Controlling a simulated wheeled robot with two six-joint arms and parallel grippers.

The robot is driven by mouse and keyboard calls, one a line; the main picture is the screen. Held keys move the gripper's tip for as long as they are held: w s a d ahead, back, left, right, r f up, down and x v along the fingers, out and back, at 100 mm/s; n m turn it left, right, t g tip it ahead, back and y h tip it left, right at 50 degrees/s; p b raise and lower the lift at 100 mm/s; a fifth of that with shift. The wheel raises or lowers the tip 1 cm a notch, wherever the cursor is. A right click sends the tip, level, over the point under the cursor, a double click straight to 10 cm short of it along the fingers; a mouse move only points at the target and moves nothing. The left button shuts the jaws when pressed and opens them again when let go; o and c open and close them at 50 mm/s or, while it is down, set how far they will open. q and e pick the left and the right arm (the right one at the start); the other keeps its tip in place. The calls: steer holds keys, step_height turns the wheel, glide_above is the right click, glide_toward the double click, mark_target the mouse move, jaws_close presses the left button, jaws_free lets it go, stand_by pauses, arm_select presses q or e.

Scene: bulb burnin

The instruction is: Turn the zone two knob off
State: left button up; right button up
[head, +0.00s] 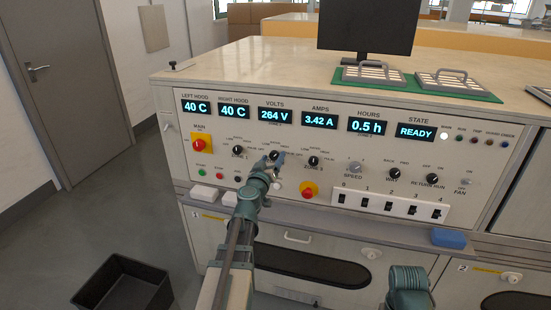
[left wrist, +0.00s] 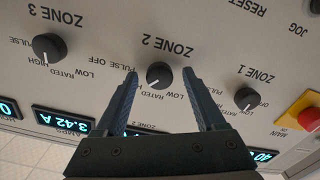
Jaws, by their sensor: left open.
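The zone two knob (left wrist: 159,74) is a round black knob on the pale panel, under the upside-down ZONE 2 label in the left wrist view. My left gripper (left wrist: 160,72) is open, with one blue-grey finger on each side of the knob; small gaps show, and I see no contact. A pale mark on the knob seems to face the lower left, toward the RATED and HIGH labels; its exact setting is unclear. In the head view the gripper (head: 274,160) partly covers the knob.
The zone 1 knob (left wrist: 247,98) and zone 3 knob (left wrist: 47,46) flank it closely. A red-and-yellow main switch (head: 201,145) and another red knob (head: 309,191) are on the panel. A ledge (head: 330,219) runs below, with a blue block (head: 449,238).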

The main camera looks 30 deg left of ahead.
arm_select(q)
jaws_close()
stand_by(0.4)
steer(key=n, duration=0.5)
steer(key=shift+n, duration=0.4)
steer(key=n, duration=1.2)
steer(key=shift+n, duration=0.3)
steer(key=n, duration=0.5)
steer(key=shift+n, duration=0.4)
